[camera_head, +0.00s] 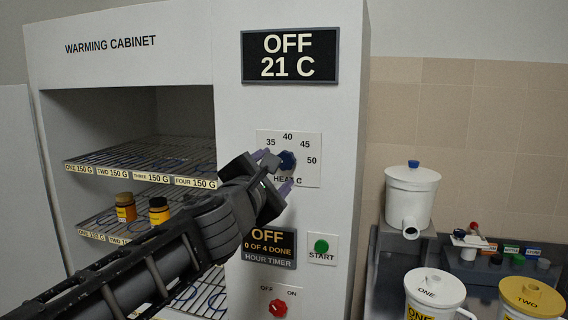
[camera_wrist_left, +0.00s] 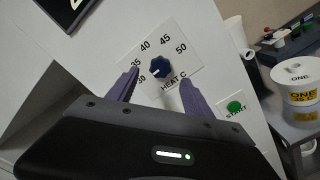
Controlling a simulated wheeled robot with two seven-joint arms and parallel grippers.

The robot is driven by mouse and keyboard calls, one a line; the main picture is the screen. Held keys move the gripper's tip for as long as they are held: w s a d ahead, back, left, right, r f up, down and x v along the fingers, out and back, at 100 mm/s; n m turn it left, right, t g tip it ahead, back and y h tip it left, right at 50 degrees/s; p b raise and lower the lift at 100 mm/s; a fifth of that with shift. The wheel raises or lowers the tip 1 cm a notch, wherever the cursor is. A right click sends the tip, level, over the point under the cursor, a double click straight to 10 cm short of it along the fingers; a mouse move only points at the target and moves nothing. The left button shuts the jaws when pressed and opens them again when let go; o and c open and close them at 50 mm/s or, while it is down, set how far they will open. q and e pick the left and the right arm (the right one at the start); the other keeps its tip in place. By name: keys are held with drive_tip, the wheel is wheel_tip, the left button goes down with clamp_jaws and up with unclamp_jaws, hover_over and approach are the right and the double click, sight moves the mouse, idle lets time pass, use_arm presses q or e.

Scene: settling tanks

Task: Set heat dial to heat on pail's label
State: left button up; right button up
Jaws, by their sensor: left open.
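The display (camera_head: 290,55) reads OFF, 21 C.
Below the dial are an hour timer display (camera_head: 269,246), a green START button (camera_head: 321,246) and a red ON/OFF knob (camera_head: 278,308). Wire shelves (camera_head: 145,153) on the left hold two amber jars.

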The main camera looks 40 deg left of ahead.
sight(285, 161)
use_arm(q)
drive_tip(key=b+x, duration=0.1)
drive_tip(key=x, duration=0.6)
drive_tip(key=shift+w, duration=0.15)
clamp_jaws()
idle(0.5)
